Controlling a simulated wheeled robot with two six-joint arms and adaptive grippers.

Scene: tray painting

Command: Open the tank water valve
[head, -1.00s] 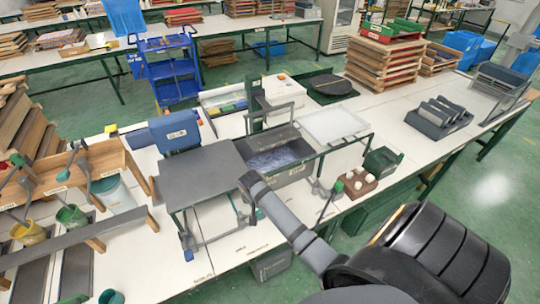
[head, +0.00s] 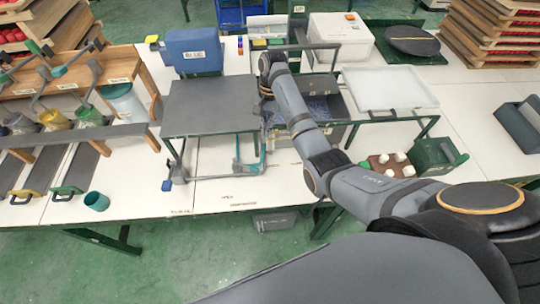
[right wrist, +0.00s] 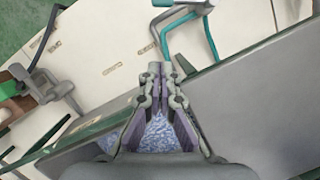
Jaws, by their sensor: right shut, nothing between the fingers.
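The tank (head: 338,132) is a dark grey box holding bluish water, in the middle of the table. In the head view a teal fitting (head: 238,165) stands at the table front. A grey fitting (right wrist: 42,88) shows at the left of the wrist view. I cannot tell which is the valve. My left gripper is not in view.
A dark flat plate (head: 210,105) on a frame stands left of the tank. A white tray (head: 388,90) is right of it. A brown block with white knobs (head: 390,168) and a green box (head: 432,158) stand at the right front. The table front centre is clear.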

